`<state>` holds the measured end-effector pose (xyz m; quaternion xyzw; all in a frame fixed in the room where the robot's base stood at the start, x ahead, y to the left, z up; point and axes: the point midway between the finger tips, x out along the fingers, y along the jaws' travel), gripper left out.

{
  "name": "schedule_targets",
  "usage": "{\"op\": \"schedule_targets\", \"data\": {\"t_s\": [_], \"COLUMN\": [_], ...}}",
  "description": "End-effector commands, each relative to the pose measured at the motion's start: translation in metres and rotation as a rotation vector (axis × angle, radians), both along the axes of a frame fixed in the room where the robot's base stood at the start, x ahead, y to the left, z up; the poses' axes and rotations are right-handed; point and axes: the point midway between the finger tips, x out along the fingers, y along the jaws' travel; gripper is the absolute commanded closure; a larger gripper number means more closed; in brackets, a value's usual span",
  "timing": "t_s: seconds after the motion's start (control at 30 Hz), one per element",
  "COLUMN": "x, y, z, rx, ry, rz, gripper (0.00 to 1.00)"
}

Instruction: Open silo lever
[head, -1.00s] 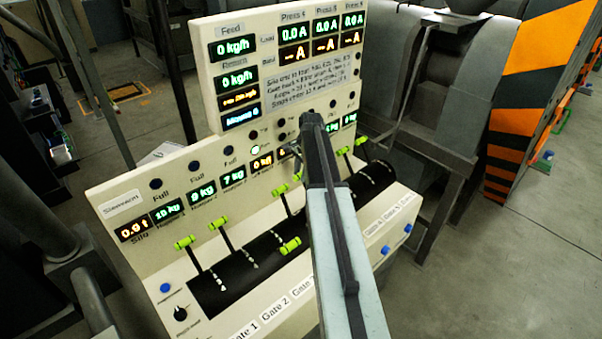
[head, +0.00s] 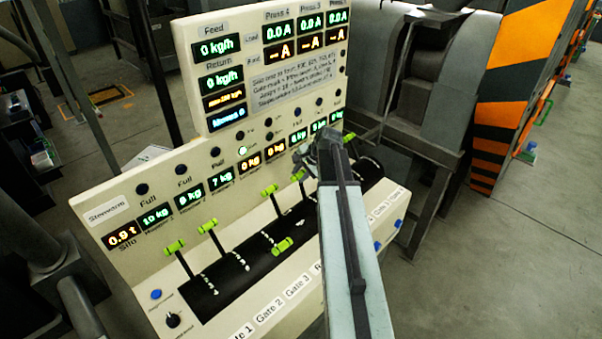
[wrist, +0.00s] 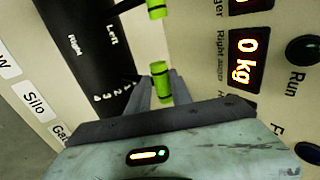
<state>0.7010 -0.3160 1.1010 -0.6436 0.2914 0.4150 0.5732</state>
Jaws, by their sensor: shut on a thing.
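The silo lever's bright green handle (wrist: 161,82) shows in the wrist view between the two dark fingers of my gripper (wrist: 163,88). My gripper is shut on it. The handle lines up with the numbered marks on the black drum (wrist: 85,50) and with the "Silo" label (wrist: 35,104) on the panel edge. In the head view my gripper (head: 322,152) is at the right part of the console, over the drum (head: 225,268). My arm and gripper largely hide the held lever there.
Another green-handled lever (wrist: 157,9) stands close beside the held one. More levers (head: 174,247) line the drum to the left. The cream console (head: 100,215) carries lit displays and knobs. A dark machine (head: 425,100) stands behind, and open floor (head: 520,250) lies right.

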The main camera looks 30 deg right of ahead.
Motion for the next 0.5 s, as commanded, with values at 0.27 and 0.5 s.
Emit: {"op": "schedule_targets", "data": {"t_s": [0.27, 0.5], "x": [-0.039, -0.055], "y": [-0.001, -0.002], "z": [-0.001, 0.002], "rx": [0.033, 0.034], "ry": [-0.147, -0.171], "rz": [0.007, 0.014], "gripper": [1.00, 1.00]}}
